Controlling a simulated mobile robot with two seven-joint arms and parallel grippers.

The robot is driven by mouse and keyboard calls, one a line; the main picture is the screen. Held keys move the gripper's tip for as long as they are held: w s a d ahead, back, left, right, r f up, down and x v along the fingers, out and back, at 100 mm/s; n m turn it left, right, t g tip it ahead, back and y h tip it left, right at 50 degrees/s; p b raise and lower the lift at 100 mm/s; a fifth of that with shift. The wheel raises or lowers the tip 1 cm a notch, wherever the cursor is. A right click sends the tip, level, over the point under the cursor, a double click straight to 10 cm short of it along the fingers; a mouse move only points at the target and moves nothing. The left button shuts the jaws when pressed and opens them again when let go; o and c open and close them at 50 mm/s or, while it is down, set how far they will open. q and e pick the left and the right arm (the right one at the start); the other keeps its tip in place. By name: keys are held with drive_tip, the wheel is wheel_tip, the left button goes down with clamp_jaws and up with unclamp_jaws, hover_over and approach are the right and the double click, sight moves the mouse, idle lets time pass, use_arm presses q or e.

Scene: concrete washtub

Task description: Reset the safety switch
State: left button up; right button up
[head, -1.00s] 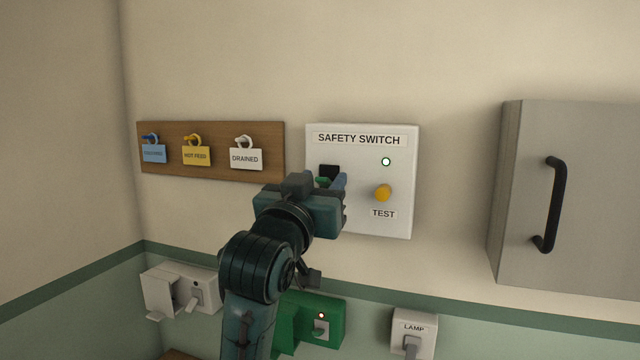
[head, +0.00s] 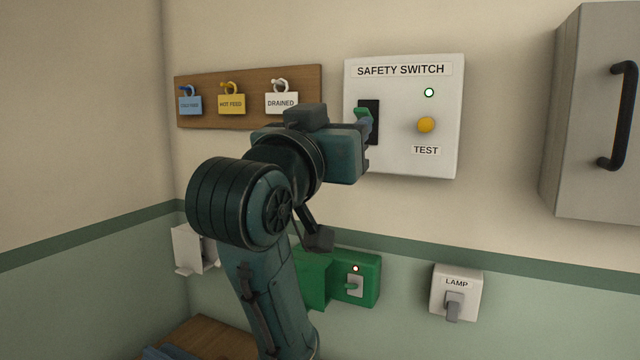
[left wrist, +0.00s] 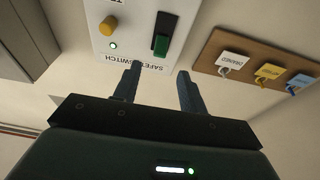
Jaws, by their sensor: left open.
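The white safety switch box (head: 410,157) is on the wall, with a lit green-white lamp (head: 429,92) and a yellow test button (head: 426,125). Its green lever (left wrist: 161,45) stands at the title-label end of a black slot (left wrist: 165,22) in the left wrist view, where the box appears upside down. The lever (head: 362,113) also shows in the head view, partly hidden by my gripper. My left gripper (left wrist: 158,78) is open and empty, its two fingers apart and pointing towards the box. The lever shows beyond the gap between them; contact cannot be told. My right gripper is not in view.
A wooden board (head: 305,90) with several tagged hooks hangs left of the box. A grey cabinet (head: 575,150) with a black handle is at the right. Below are a green box (head: 366,265) with a lit lamp and a lamp switch (head: 444,280).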

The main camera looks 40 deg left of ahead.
use_arm(q)
drive_tip(key=b+v, duration=0.4)
drive_tip(key=v, duration=0.1)
drive_tip(key=shift+s, duration=0.2)
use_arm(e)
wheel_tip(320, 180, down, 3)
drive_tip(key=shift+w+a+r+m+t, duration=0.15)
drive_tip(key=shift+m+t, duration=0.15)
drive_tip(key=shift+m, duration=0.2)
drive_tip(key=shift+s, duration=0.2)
